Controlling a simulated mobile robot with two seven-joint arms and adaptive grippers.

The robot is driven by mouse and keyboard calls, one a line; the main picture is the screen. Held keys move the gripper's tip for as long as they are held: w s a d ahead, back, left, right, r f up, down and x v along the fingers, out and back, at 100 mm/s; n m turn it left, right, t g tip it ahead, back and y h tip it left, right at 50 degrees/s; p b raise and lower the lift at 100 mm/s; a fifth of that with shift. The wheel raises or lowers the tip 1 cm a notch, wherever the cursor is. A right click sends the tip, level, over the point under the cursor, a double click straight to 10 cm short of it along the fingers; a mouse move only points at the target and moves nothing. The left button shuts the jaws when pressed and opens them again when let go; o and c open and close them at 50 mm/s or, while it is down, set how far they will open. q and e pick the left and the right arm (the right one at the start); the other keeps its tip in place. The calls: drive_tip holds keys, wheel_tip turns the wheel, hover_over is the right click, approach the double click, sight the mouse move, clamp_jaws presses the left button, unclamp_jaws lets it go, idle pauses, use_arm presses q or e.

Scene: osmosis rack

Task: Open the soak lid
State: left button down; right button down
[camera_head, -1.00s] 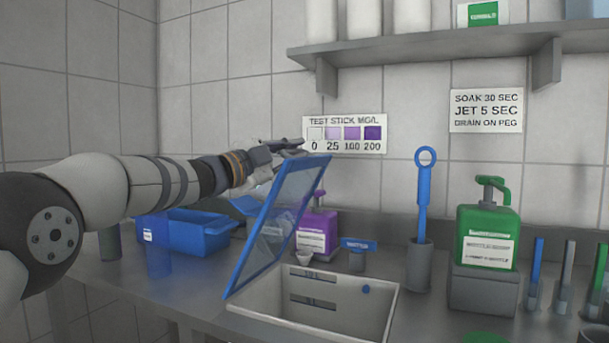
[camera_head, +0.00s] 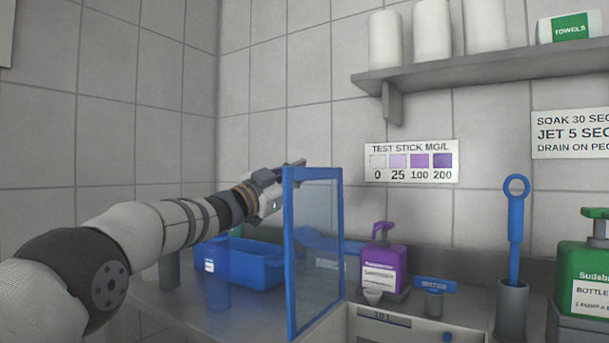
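The soak lid (camera_head: 318,245) is a clear panel in a blue frame. It stands raised, close to upright, at the left edge of the pale soak bin (camera_head: 375,327), whose lower part is cut off by the frame. My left gripper (camera_head: 285,178) is at the lid's top edge, on its left side and partly behind it. Its fingers are partly hidden by the lid frame, so I cannot tell whether they are open or shut, or whether they touch it. My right gripper is not in view.
A blue tray (camera_head: 255,265) and blue-tinted cups (camera_head: 214,280) stand left of the lid. A purple pump bottle (camera_head: 384,262) stands behind the bin, with a small blue-topped item (camera_head: 434,285) beside it. A blue brush (camera_head: 516,230) and green bottle (camera_head: 585,275) are at right.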

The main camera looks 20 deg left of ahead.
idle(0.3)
use_arm(q)
drive_tip(key=c, duration=1.7)
unclamp_jaws()
drive_tip(key=shift+o, duration=0.2)
drive_tip(key=shift+s+a+f, duration=0.2)
drive_tip(key=shift+s+a, duration=0.15)
drive_tip(key=shift+a, duration=0.1)
drive_tip(key=v, duration=1.1)
drive_tip(key=shift+d, duration=0.15)
